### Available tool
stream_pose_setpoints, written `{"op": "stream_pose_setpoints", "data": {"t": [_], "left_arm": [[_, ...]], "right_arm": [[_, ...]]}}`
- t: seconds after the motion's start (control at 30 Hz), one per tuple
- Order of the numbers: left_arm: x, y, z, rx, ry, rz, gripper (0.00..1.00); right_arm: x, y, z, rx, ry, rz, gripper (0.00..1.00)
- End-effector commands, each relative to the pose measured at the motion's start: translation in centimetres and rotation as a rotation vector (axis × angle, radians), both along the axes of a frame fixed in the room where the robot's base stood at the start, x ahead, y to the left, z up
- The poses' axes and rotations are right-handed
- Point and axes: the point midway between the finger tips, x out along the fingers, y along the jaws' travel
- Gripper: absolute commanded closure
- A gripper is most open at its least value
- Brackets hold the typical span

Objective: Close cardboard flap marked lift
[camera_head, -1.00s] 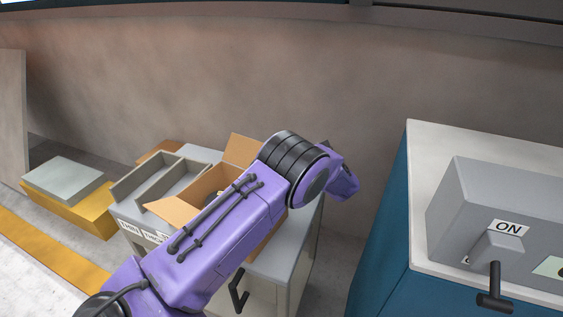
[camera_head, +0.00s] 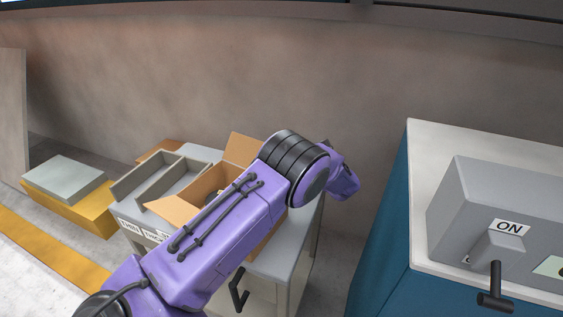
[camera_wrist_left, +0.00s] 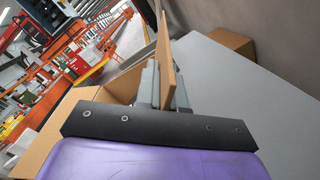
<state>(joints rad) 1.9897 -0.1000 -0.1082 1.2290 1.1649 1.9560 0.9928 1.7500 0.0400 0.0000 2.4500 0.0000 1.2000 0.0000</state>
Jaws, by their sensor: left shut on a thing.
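An open cardboard box (camera_head: 209,182) stands on a grey cabinet, partly hidden behind my left arm. Its back flap (camera_head: 243,149) stands up, and another flap (camera_head: 172,210) sticks out at the left. In the left wrist view, the box (camera_wrist_left: 113,89) lies left of my gripper. My left gripper (camera_wrist_left: 165,84) is shut on an upright cardboard flap (camera_wrist_left: 166,52), seen nearly edge-on between the fingers. In the head view, the gripper is hidden behind my arm. No "lift" mark is readable. My right gripper is not in view.
Grey dividers (camera_head: 162,177) stand beside the box on the cabinet (camera_head: 295,250). A blue cabinet (camera_head: 385,235) at the right bears a grey switch box (camera_head: 480,200) marked ON with a black lever. A yellow block (camera_head: 75,212) lies at the left. A wall (camera_head: 300,80) closes the back.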

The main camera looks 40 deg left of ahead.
Motion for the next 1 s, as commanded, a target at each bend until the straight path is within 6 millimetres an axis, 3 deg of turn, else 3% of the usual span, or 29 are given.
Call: {"op": "stream_pose_setpoints", "data": {"t": [0.67, 1.0], "left_arm": [[0.0, 0.0, 0.0, 0.0, -0.003, -0.001, 1.0], [-0.6, -0.1, 0.1, 0.015, -0.118, 0.001, 1.0]], "right_arm": [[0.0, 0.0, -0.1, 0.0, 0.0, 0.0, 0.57], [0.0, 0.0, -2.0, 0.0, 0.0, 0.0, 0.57]]}}
